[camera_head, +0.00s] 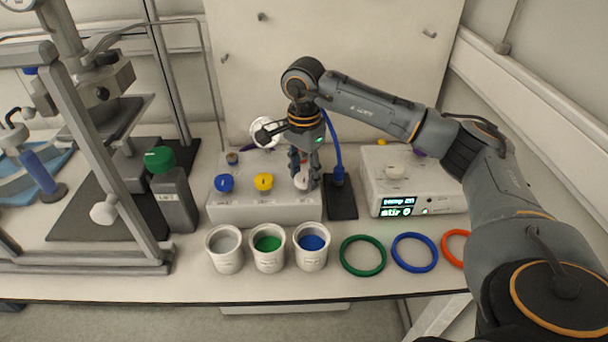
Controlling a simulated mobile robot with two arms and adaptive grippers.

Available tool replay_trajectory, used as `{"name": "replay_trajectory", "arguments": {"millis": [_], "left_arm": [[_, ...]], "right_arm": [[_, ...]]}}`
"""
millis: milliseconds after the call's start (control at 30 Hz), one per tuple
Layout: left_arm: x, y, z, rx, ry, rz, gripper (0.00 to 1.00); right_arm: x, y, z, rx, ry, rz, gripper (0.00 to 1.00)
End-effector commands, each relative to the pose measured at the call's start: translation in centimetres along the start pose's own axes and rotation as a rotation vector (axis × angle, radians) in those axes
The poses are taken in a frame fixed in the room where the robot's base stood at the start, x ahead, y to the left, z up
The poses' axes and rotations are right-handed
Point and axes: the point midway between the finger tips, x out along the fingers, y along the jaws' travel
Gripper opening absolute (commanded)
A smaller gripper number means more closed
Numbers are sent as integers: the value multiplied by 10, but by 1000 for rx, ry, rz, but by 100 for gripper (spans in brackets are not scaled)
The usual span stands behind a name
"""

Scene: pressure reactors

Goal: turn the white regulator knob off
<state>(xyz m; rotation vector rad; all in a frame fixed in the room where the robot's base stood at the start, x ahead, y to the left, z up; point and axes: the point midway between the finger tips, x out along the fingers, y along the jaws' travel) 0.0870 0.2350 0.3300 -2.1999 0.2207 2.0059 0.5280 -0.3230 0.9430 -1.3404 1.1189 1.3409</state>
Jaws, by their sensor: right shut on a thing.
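The white regulator knob (301,181) is on the front right of a white regulator box (262,211), beside a blue knob (224,183) and a yellow knob (263,181). My right gripper (304,179) points down over the white knob and is shut on it. Its fingers hide part of the knob, so the knob's exact angle cannot be told. My left gripper is not in view.
Green (362,271), blue (414,267) and orange rings lie to the right. A stirrer unit (408,205) and a green-capped bottle (175,200) flank the box.

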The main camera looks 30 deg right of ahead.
Motion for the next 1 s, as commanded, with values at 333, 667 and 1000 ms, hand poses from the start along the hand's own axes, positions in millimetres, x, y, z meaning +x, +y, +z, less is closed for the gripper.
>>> {"name": "replay_trajectory", "arguments": {"millis": [333,667,1000], "left_arm": [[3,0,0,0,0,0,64],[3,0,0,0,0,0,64],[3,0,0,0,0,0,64]], "right_arm": [[-1,-1,0,-70,0,-3,9],[-1,-1,0,-72,0,-4,9],[-1,0,0,-71,0,-2,64]]}}
